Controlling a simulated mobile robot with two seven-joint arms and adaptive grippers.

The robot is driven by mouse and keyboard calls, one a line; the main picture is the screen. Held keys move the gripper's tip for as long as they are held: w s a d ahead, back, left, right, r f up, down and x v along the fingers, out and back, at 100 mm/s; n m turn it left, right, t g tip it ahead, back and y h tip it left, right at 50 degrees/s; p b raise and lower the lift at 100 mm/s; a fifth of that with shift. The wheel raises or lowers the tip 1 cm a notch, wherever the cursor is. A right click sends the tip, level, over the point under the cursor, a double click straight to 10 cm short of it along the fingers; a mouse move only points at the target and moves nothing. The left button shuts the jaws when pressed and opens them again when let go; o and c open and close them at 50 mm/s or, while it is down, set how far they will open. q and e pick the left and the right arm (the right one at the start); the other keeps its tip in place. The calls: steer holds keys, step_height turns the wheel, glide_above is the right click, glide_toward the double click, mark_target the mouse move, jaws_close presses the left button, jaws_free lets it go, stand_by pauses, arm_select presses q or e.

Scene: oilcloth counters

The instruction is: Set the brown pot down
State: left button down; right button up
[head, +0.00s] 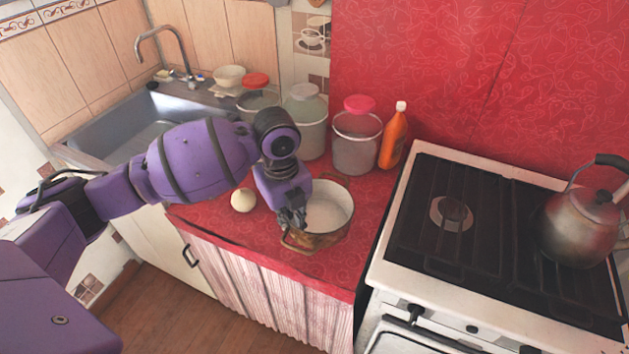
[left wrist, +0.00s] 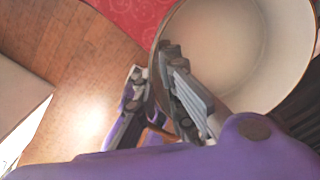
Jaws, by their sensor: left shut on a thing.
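The brown pot (head: 327,238) is at the front of the red counter, with a pale inside and a handle on either side. It looks upright, on or very close to the counter; I cannot tell if its base touches. My left gripper (head: 293,222) reaches down at the pot's left edge and is shut on its rim. In the left wrist view, the fingers (left wrist: 155,78) straddle the rim at the left of the pot (left wrist: 235,50), one inside and one outside. My right gripper is not in view.
Lidded jars (head: 355,142) and an orange bottle (head: 394,138) stand behind. A pale round item (head: 243,200) lies left of the pot. The stove (head: 480,240) with a kettle (head: 580,225) is right, the sink (head: 140,125) left. Bare red counter (head: 345,268) shows near the front edge.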

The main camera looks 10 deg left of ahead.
mark_target(318, 213)
arm_select(q)
steer(key=w+f, duration=0.1)
steer(key=w, duration=0.2)
steer(key=w+f, duration=0.1)
steer(key=shift+w+a+f, duration=0.15)
steer(key=shift+a+f, duration=0.15)
steer(key=w+f, duration=0.3)
steer(key=shift+a+f+b, duration=0.25)
steer(key=shift+f+b, duration=0.05)
steer(key=shift+b, duration=0.1)
steer(key=shift+w+f, duration=0.3)
steer(key=shift+w, duration=0.1)
steer(key=shift+w+a+f, duration=0.1)
steer(key=shift+w+f, duration=0.1)
steer(key=shift+f, duration=0.05)
step_height(318, 213, down, 3)
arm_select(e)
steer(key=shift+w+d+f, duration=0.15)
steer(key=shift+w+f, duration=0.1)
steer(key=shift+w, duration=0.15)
